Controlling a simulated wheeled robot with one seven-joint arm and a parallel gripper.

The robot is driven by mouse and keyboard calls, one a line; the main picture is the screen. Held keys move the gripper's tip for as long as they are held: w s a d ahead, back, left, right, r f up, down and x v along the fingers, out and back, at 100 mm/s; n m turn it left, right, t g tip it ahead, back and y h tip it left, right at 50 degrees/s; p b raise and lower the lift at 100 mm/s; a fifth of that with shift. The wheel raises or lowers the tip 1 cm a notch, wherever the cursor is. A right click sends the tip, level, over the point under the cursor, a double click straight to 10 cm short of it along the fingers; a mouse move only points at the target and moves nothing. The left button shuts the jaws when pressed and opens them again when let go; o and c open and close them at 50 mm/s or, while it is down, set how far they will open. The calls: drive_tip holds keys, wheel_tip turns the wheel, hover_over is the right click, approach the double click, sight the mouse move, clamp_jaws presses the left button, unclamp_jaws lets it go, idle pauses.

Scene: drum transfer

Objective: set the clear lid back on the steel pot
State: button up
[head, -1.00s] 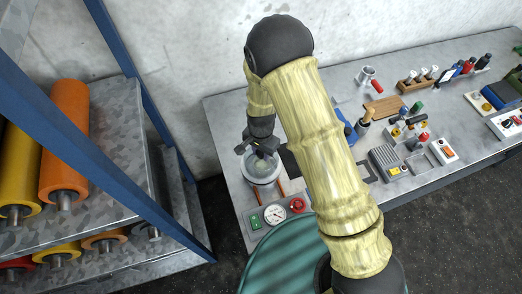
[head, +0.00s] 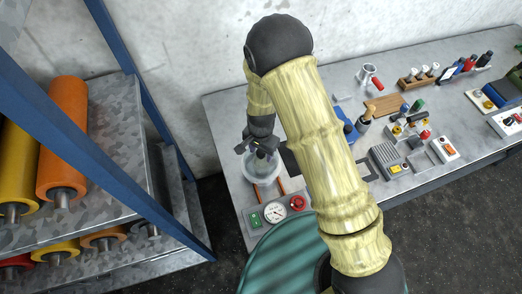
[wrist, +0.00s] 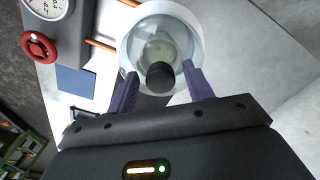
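The steel pot (head: 247,173) stands at the left end of the bench, with a pale round rim that also shows in the wrist view (wrist: 126,48). The clear lid (wrist: 150,30) shows over its mouth in the wrist view, with a dark round knob (wrist: 161,76). I cannot tell whether the lid sits flat on the rim. My gripper (head: 262,150) is above the pot. In the wrist view its two purple fingers (wrist: 160,82) are spread on either side of the knob, with gaps between. The fingers hide part of the near rim.
Orange hoses (head: 281,186) run from the pot to a panel with a gauge (head: 273,211) and a red knob (head: 298,203). A teal drum (head: 285,262) stands in front. A blue-framed rack with rollers (head: 68,140) is at left. Tools crowd the bench to the right.

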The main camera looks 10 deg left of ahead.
drive_tip(key=shift+r, duration=0.15)
drive_tip(key=shift+r+p, duration=0.65)
drive_tip(key=shift+r, duration=0.05)
drive_tip(key=shift+r+b, duration=0.2)
drive_tip(key=shift+b, duration=0.35)
wheel_tip(320, 180, up, 11)
drive_tip(key=b, duration=0.3)
drive_tip(key=shift+d, duration=0.1)
drive_tip(key=s+d+r+n+t, duration=0.1)
drive_tip(key=s+d+r, duration=0.1)
drive_tip(key=d, duration=0.6)
drive_tip(key=s+d+r+n, duration=0.1)
drive_tip(key=s+d+r, duration=0.1)
drive_tip(key=d, duration=0.7)
drive_tip(key=s+d+r+n+t, duration=0.1)
drive_tip(key=s+d+r+n, duration=0.1)
drive_tip(key=d, duration=0.6)
drive_tip(key=shift+s+d+r+t, duration=0.3)
drive_tip(key=shift+s+r, duration=0.25)
drive_tip(key=shift+r, duration=0.4)
